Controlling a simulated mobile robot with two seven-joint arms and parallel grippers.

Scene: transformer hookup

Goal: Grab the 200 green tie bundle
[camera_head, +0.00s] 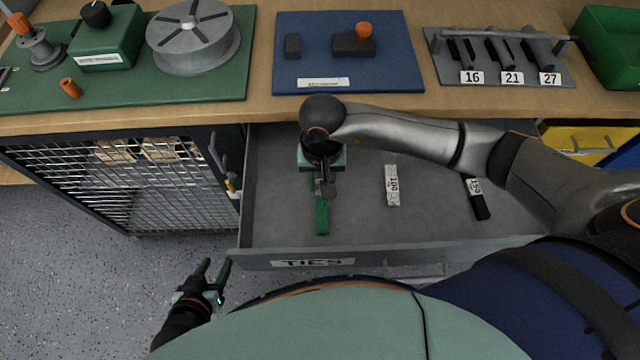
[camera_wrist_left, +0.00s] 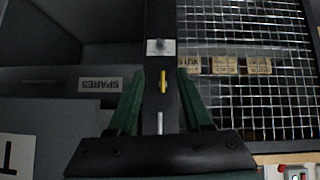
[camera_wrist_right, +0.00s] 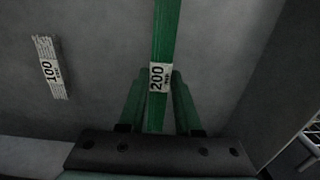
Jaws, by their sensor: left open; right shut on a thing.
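The green tie bundle with a white label reading 200 (camera_wrist_right: 165,35) lies in the open drawer; its green end also shows in the head view (camera_head: 321,217). My right gripper (camera_wrist_right: 159,78) is shut on the bundle at its label, low over the drawer floor. In the head view the right gripper (camera_head: 323,188) partly hides the bundle. My left gripper (camera_head: 213,275) is open and empty, left of the drawer front and above the floor; its fingers also show in the left wrist view (camera_wrist_left: 160,100).
The drawer front (camera_head: 415,257) carries a TIES label. A white 100 bundle (camera_head: 392,186) and a black 150 bundle (camera_head: 477,198) lie to the right in the drawer. A wire mesh cage (camera_head: 140,185) stands left. The workbench edge (camera_head: 270,112) runs behind the drawer.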

